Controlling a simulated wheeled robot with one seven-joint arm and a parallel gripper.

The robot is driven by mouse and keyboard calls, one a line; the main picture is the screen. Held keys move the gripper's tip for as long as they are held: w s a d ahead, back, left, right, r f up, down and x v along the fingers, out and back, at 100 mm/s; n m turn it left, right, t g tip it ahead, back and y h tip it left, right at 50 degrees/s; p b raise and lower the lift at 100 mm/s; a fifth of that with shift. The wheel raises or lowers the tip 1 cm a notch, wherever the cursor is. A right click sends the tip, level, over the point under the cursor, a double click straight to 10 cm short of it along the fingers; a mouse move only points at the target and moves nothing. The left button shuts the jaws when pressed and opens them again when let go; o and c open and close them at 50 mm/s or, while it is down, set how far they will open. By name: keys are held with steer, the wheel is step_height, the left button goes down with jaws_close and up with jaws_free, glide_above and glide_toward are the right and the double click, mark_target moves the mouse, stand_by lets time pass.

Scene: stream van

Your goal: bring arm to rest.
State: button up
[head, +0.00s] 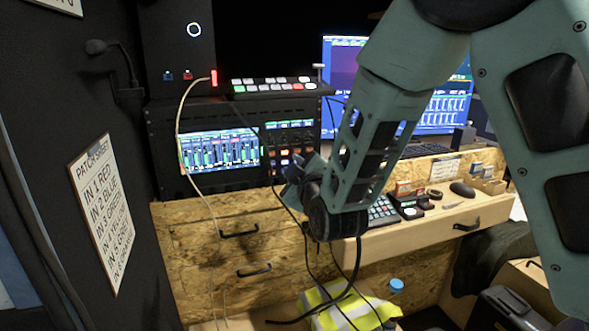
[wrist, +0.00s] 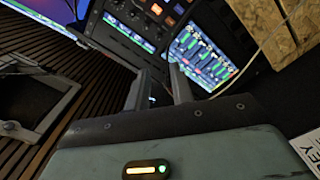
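My arm reaches in from the upper right of the head view and bends down in front of the rack and desk. My gripper (head: 298,178) is partly hidden behind my wrist in that view and points toward the rack. In the wrist view, the two fingers of my gripper (wrist: 158,78) stand apart with nothing visible between them. The gripper is open and empty. The rack mixer screen (head: 218,150) lies beyond the fingers and also shows in the wrist view (wrist: 200,55). I cannot tell exactly how far the fingertips are from the rack.
A small button panel (head: 273,86) sits on the rack. A white cable (head: 178,130) hangs down its front. A monitor (head: 443,100) stands behind my arm. The desk holds a keypad (head: 381,211) and mouse (head: 462,189). A patch sheet (head: 102,212) is at left. A yellow vest (head: 345,312) lies below.

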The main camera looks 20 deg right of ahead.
stand_by(0.3)
steer(key=s+a+f+m+g+y+p, duration=0.1)
steer(key=s+a+f+g+y+p, duration=0.1)
steer(key=s+a+g, duration=0.55)
steer(key=s+a+f+m+g+y+p, duration=0.1)
steer(key=s+a+f+g+y, duration=0.2)
steer(key=s, duration=0.7)
steer(key=s+d+g+h+p, duration=0.1)
steer(key=s+d+g+h, duration=0.1)
steer(key=s, duration=0.7)
steer(key=s+d+r+g+h+p, duration=0.1)
steer(key=s+d+g+h, duration=0.1)
steer(key=s+g, duration=0.3)
steer(key=s, duration=0.4)
steer(key=shift+s+r+m, duration=0.15)
steer(key=shift+m, duration=0.15)
steer(key=shift+g, duration=0.25)
